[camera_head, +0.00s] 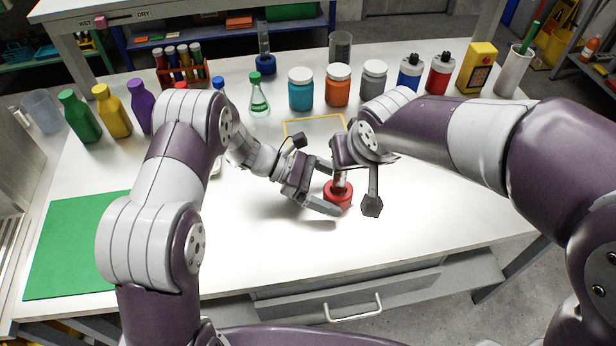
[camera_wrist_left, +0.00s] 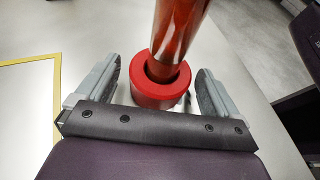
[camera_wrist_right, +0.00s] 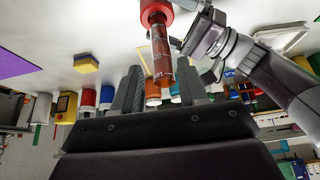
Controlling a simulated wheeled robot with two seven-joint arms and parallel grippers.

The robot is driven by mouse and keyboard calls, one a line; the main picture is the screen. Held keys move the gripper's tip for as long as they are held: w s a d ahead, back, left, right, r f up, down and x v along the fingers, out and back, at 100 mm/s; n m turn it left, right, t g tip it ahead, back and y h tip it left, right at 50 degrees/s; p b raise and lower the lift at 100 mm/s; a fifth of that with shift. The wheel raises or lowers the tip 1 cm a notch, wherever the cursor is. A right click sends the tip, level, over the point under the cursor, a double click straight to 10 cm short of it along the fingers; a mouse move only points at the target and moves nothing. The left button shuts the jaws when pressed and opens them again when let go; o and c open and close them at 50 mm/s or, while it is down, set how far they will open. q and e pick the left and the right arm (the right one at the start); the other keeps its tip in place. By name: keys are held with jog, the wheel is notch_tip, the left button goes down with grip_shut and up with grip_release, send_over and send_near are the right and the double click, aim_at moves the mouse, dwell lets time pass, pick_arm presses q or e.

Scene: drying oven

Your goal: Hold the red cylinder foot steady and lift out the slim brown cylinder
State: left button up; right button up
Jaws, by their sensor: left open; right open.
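The red cylinder foot (camera_head: 338,197) stands on the white table. The slim brown cylinder (camera_head: 340,179) stands in it and looks glassy and reddish-brown in the left wrist view (camera_wrist_left: 178,32). My left gripper (camera_head: 325,188) is open, low at the table, with the red foot (camera_wrist_left: 150,92) between its fingers and gaps visible. My right gripper (camera_wrist_right: 160,68) is open above the foot. In the right wrist view the free end of the brown cylinder (camera_wrist_right: 161,50) reaches between its fingertips. In the head view the right gripper hides the cylinder's upper part.
A yellow outlined rectangle (camera_head: 316,124) lies just behind the grippers. A conical flask (camera_head: 259,98) and several capped jars (camera_head: 337,88) stand along the back. Bottles (camera_head: 80,118) stand at left. A green mat (camera_head: 72,250) lies at the left front. The front right table area is clear.

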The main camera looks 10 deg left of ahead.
pick_arm(q)
jog(key=shift+x, duration=0.8)
jog(key=c, duration=1)
jog(key=shift+c, duration=0.2)
